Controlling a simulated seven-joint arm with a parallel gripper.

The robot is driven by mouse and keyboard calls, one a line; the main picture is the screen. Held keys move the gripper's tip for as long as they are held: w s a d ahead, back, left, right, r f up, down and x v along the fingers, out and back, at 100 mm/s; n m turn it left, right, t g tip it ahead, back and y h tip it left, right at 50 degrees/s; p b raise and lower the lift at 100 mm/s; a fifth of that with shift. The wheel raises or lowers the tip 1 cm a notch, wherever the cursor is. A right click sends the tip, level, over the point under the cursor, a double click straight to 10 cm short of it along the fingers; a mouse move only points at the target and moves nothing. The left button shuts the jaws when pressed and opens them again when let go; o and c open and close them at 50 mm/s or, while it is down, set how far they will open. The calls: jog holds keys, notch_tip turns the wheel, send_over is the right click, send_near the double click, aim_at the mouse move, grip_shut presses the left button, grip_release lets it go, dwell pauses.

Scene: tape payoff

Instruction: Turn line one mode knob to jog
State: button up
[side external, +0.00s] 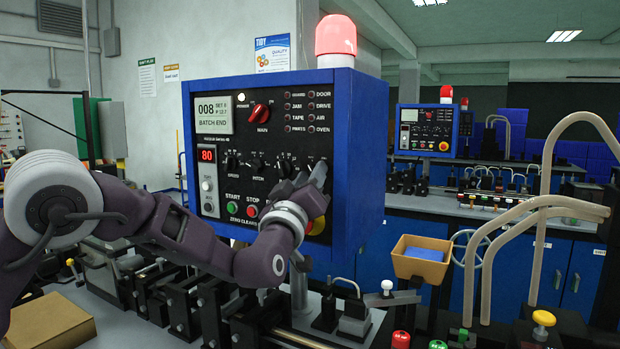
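The blue control box (358,150) with a black front panel stands in the middle of the side external view. A row of black knobs runs across the panel, among them a left knob (230,163), a middle knob (257,166) and a right knob (284,166). Their labels are too small to read surely, so I cannot tell which is the mode knob or where it points. My gripper (314,176) is at the panel's right side, right of these knobs. Its fingers cover that part of the panel. Whether they touch or hold a knob there is hidden.
A red main switch (259,113) sits above the knobs. Green start (232,208) and red stop (252,211) buttons lie below. A yellow-ringed button (318,226) is partly behind my wrist. A red lamp (336,36) tops the box. A second similar box (427,130) stands farther back.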

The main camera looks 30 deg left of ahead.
grip_shut()
jog(key=shift+r, duration=0.1)
jog(key=shift+m, duration=0.4)
jog(key=m+h, duration=0.1)
jog(key=m, duration=0.1)
jog(key=m+h, duration=0.2)
jog(key=m, duration=0.1)
jog(key=m+t+h, duration=0.1)
jog(key=m, duration=0.2)
jog(key=shift+s+a+r+h, duration=0.1)
jog(key=shift+a+h, duration=0.2)
jog(key=m+h, duration=0.2)
jog(key=m, duration=0.2)
jog(key=m+h, duration=0.2)
jog(key=m, duration=0.2)
jog(key=shift+a+m+g, duration=0.15)
jog(key=shift+m+g, duration=0.15)
jog(key=shift+g, duration=0.1)
jog(key=shift+h, duration=0.3)
grip_release()
jog(key=shift+f, duration=0.25)
